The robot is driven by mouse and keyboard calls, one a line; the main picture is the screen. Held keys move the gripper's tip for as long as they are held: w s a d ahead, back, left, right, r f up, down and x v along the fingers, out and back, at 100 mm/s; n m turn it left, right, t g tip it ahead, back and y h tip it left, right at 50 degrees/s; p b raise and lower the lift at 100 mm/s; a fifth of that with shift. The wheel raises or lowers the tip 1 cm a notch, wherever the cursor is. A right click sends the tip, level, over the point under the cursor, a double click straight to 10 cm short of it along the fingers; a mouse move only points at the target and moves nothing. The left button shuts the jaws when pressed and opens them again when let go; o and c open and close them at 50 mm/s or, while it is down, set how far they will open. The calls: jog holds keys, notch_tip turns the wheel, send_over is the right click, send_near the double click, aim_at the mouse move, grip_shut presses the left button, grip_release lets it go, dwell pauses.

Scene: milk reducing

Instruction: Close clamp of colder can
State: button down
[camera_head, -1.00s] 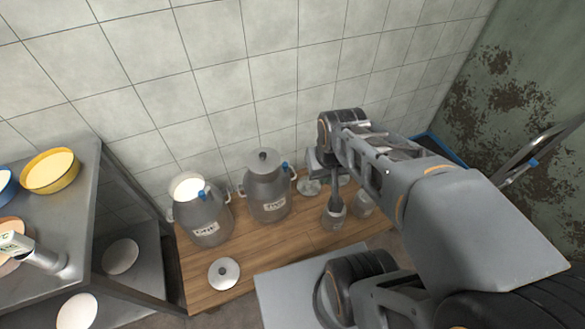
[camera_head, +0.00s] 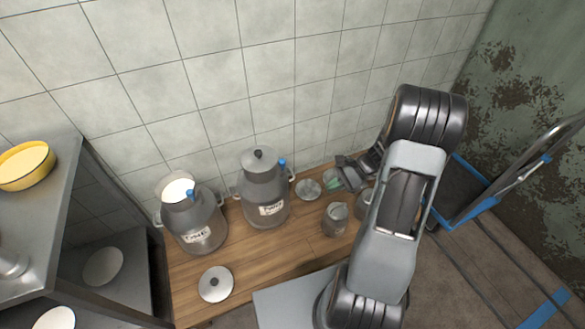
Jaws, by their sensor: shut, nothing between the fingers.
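Two grey metal milk cans stand on the wooden bench. The left can (camera_head: 198,226) is open, with white milk showing inside and a blue-tipped clamp (camera_head: 190,195) at its rim. The right can (camera_head: 263,190) has its lid (camera_head: 259,160) on and a blue-tipped clamp (camera_head: 282,163) at its right side. Both cans have white labels too small to read surely. I cannot tell which can is colder. My gripper (camera_head: 346,173) is shut and empty, to the right of the right can and apart from it, above the glass jars.
A loose lid (camera_head: 216,284) lies on the bench (camera_head: 262,258) in front of the left can. Several glass jars (camera_head: 335,218) stand at the bench's right. A metal shelf (camera_head: 50,205) with a yellow bowl (camera_head: 25,165) is at left. A blue-framed cart (camera_head: 465,195) stands at right.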

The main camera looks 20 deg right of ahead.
aim_at(283, 162)
jog(key=w+d+r+m+t+y, duration=0.1)
jog(key=w+d+m+t+y, duration=0.2)
jog(key=w+m+t, duration=0.3)
jog(key=shift+w+d+r+m+y+b, duration=0.25)
jog(key=shift+w+m, duration=0.45)
jog(key=shift+w, duration=0.5)
jog(key=shift+a+f, duration=0.1)
jog(key=shift+a, duration=0.05)
jog(key=x, duration=1.4)
jog(key=shift+b, duration=0.4)
jog(key=shift+w+d+m+t, duration=0.15)
jog(key=shift+d+m+t, duration=0.15)
jog(key=shift+t, duration=0.1)
